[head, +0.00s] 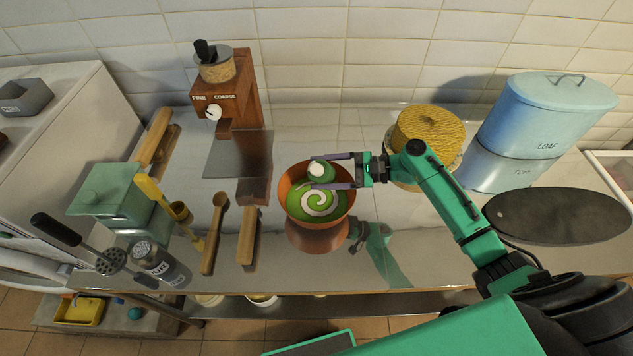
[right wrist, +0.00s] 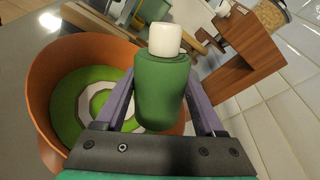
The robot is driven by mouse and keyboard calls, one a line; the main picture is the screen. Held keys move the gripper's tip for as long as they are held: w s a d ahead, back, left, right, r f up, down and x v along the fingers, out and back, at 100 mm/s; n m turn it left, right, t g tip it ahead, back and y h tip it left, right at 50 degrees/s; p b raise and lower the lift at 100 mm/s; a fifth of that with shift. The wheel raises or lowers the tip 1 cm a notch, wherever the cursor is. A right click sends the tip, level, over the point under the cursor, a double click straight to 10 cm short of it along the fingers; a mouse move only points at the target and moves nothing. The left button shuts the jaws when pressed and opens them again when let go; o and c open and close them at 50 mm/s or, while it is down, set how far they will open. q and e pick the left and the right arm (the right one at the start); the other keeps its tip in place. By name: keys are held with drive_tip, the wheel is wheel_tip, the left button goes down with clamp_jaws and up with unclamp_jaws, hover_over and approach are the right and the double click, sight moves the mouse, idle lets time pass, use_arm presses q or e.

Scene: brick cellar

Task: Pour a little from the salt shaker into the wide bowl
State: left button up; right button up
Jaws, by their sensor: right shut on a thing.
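The salt shaker, a small green body with a white cap (head: 320,172), is between the fingers of my right gripper (head: 336,171), which is shut on it. It also shows in the right wrist view (right wrist: 162,90), with the cap toward the top of the picture. The wide bowl (head: 285,196) is orange-brown with a green and white swirl inside. The shaker is above the bowl's far part; its exact height and tilt are hard to tell. No stream shows. The bowl also fills the left of the right wrist view (right wrist: 62,62). My left gripper is out of view.
A wooden grinder (head: 236,95) stands behind left of the bowl. Wooden utensils (head: 214,232) and a labelled cylinder (head: 160,262) lie or stand left. A yellow round item (head: 428,127), blue loaf bin (head: 545,110) and dark oval board (head: 556,216) are right. The tiled wall is behind.

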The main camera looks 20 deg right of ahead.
drive_tip(key=w+m, duration=0.1)
drive_tip(key=w+d+m+y+b, duration=0.1)
drive_tip(key=shift+d+r+m, duration=0.15)
drive_tip(key=shift+r+m, duration=0.15)
drive_tip(key=shift+r, duration=0.05)
drive_tip(key=r+m, duration=0.1)
drive_tip(key=w+d+r+m+y, duration=0.1)
drive_tip(key=shift+w+r+m+y, duration=0.3)
drive_tip(key=shift+d+r+p, duration=0.1)
drive_tip(key=shift+r+p, duration=0.2)
drive_tip(key=shift+p, duration=0.1)
wheel_tip(320, 180, up, 6)
drive_tip(key=p, duration=0.5)
drive_tip(key=shift+f+p, duration=0.15)
drive_tip(key=shift+p, duration=0.25)
drive_tip(key=shift+d+m, duration=0.1)
drive_tip(key=shift+m, duration=0.2)
